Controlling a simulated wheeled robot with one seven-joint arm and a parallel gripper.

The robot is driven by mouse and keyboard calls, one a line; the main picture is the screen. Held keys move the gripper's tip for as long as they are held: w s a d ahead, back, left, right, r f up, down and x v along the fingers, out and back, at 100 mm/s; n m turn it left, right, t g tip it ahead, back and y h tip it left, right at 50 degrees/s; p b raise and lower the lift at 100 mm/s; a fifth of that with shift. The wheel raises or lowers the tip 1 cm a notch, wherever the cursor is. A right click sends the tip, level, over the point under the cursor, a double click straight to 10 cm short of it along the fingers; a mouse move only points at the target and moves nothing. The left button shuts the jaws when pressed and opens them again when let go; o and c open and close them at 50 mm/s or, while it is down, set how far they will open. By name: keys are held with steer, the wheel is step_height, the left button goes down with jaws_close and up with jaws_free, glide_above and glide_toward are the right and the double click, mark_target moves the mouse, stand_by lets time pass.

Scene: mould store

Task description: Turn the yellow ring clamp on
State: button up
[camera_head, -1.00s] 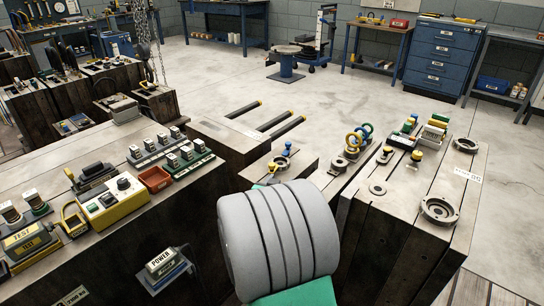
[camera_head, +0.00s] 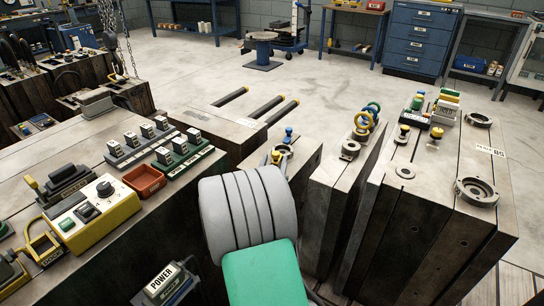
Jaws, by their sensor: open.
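A grey round fitting (camera_head: 350,149) sits in front of the rings. The view does not show clearly whether the yellow ring is the ring clamp or what setting it has. My grey and green arm links fill the lower centre. My gripper is not in view.
A blue-topped part (camera_head: 289,136) stands just beyond my arm. A yellow control box (camera_head: 97,214) and red tray (camera_head: 144,181) are at left. Open floor lies behind.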

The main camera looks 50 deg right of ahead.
mark_target(276, 152)
steer(key=x, duration=0.8)
steer(key=shift+w+a, duration=0.1)
steer(key=shift+a, duration=0.05)
steer(key=shift+c, duration=0.4)
jaws_close()
